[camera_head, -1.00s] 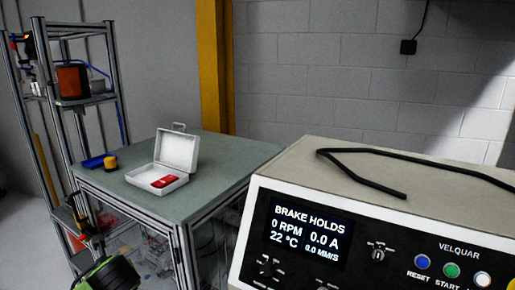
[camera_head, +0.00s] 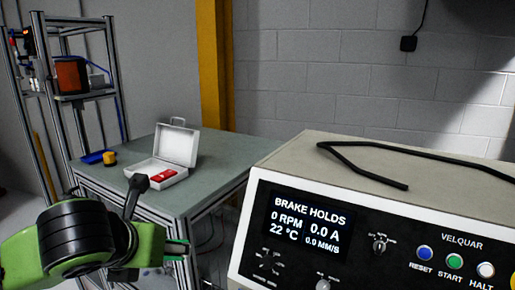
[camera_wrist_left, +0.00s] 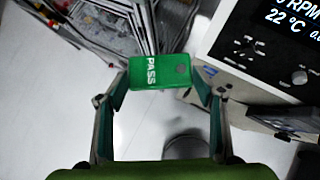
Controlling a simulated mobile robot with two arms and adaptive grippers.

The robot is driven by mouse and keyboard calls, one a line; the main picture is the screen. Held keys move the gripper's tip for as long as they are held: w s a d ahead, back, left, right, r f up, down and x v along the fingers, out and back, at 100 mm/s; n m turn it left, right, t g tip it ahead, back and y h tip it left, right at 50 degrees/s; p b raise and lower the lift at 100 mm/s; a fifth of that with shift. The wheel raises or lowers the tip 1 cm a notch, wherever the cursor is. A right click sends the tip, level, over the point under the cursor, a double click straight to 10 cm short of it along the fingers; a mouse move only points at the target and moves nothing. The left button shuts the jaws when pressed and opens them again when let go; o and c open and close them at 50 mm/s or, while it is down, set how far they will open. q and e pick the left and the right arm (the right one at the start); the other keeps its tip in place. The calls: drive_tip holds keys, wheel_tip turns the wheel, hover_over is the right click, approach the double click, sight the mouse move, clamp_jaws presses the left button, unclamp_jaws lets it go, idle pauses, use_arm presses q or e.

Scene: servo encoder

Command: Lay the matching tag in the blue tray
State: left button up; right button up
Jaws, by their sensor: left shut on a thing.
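My left gripper (camera_wrist_left: 160,85) is shut on a green tag (camera_wrist_left: 166,72) marked PASS, held flat between its two fingertips in the left wrist view. In the head view the left gripper (camera_head: 176,249) is low at the left, in front of the workbench, and the tag shows only as a thin green edge. The blue tray (camera_head: 92,158) lies at the far left of the bench top, well away from the gripper. A red tag (camera_head: 162,175) lies in an open white case (camera_head: 178,147). The machine's display (camera_head: 307,228) reads BRAKE HOLDS, 0 RPM, 0.0 A. My right gripper is not in view.
The workbench (camera_head: 215,160) has bare top right of the case. A yellow-orange round thing (camera_head: 109,158) stands beside the tray. The control cabinet (camera_head: 390,215) fills the right, with a black cable (camera_head: 385,177) on top. A metal shelf rack (camera_head: 85,97) stands behind the bench.

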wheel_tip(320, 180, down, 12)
drive_tip(key=b, duration=1.1)
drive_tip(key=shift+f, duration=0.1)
